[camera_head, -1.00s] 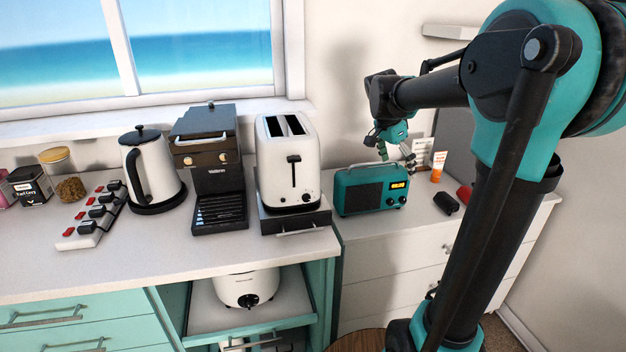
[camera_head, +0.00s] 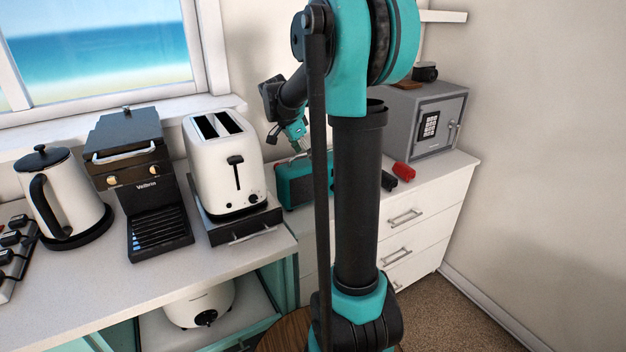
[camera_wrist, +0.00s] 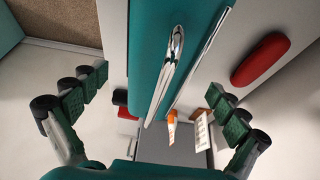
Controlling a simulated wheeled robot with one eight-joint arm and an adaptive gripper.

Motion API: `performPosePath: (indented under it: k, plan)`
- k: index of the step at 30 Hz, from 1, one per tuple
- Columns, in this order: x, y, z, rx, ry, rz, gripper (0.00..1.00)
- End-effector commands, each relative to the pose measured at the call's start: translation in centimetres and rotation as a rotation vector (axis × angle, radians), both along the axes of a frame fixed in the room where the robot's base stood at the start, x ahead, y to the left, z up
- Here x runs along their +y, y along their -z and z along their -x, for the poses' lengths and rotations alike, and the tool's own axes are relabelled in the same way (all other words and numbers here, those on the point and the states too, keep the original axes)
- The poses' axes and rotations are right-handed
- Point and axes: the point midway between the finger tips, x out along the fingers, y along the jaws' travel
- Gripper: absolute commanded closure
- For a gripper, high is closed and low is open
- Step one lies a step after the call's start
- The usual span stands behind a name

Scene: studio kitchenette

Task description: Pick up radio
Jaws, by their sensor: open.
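The radio (camera_head: 293,184) is a teal box on the white drawer unit, right of the toaster. In the head view my arm hides its right part. In the wrist view its teal body (camera_wrist: 148,50) fills the middle, with a chrome handle (camera_wrist: 172,62) along it. My gripper (camera_head: 299,146) is just above the radio, pointing down. In the wrist view my gripper (camera_wrist: 155,85) has its two fingers spread wide, one on each side of the radio and its handle. Nothing is held. I cannot tell whether a finger touches the radio.
The toaster (camera_head: 222,160) stands close on the radio's left. A grey safe (camera_head: 432,118) stands to the right, with a red object (camera_head: 403,172) and a black object (camera_head: 388,181) before it. An orange tube (camera_wrist: 172,127) and white card (camera_wrist: 201,132) show near the radio.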

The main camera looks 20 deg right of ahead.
Motion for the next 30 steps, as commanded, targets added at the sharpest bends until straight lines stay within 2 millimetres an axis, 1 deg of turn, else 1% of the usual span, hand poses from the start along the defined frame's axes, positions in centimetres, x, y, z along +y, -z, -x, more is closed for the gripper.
performPosePath:
  k: [3,8,15,18,21,27,30]
  plan:
    - [-0.4,1.1,-0.1,0.0,0.001,0.0,0.02]
    - [-0.8,1.8,-0.2,0.001,0.001,0.0,0.02]
    - [-2.1,4.9,-0.6,0.001,0.001,0.0,0.02]
    - [-2.5,5.8,-0.6,0.001,0.001,0.0,0.02]
    - [-2.6,6.1,-0.6,0.001,0.001,0.0,0.02]
    - [-2.6,6.2,-0.6,0.0,0.0,0.0,0.02]
    - [-2.6,6.2,-0.7,0.0,0.0,0.0,0.14]
